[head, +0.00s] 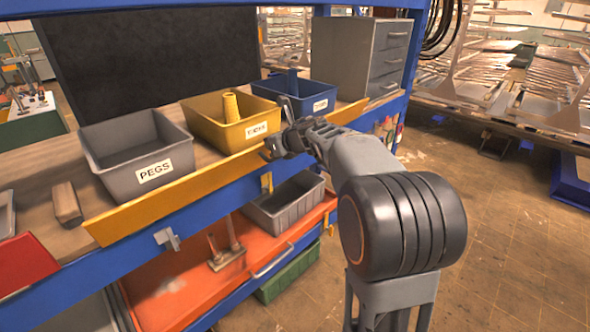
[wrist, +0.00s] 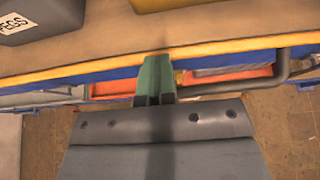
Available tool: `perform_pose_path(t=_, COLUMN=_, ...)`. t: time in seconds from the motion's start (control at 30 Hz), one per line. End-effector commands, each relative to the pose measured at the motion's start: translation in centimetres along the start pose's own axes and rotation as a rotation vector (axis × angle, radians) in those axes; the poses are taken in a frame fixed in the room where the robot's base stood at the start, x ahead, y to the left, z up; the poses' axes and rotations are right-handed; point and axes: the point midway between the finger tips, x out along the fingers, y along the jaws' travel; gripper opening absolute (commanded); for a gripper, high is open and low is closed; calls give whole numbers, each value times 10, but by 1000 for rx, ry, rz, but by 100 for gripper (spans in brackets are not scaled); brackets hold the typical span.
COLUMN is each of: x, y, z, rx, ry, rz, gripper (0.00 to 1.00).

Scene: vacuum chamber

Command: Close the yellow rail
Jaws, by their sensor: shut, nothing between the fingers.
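The yellow rail (head: 165,205) runs along the front edge of the wooden shelf top, from the left foreground to beyond my arm. Its middle is partly hidden behind my gripper (head: 268,150). In the wrist view the rail (wrist: 230,51) is a thin yellow strip along the shelf edge, above a blue beam. My gripper (wrist: 156,68) is shut and empty, its green fingers side by side. Its fingertips overlap the rail in the picture; I cannot tell whether they touch it.
A grey PEGS bin (head: 135,148), a yellow bin (head: 225,122) and a blue bin (head: 308,96) stand behind the rail. A metal latch (head: 167,239) is on the blue beam. Below is an orange drawer (head: 175,290) with a handle. Open floor (head: 480,220) lies at right.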

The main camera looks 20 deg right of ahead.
Motion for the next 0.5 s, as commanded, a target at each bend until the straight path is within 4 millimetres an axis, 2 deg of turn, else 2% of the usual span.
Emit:
perform_pose_path(t=0.03, x=0, y=3, z=10, rx=0, ry=37, rz=9, gripper=0)
perform_pose_path(t=0.1, x=4, y=3, z=13, rx=-1, ry=78, rz=9, gripper=0)
perform_pose_path(t=0.5, x=20, y=3, z=24, rx=4, ry=86, rz=4, gripper=0)
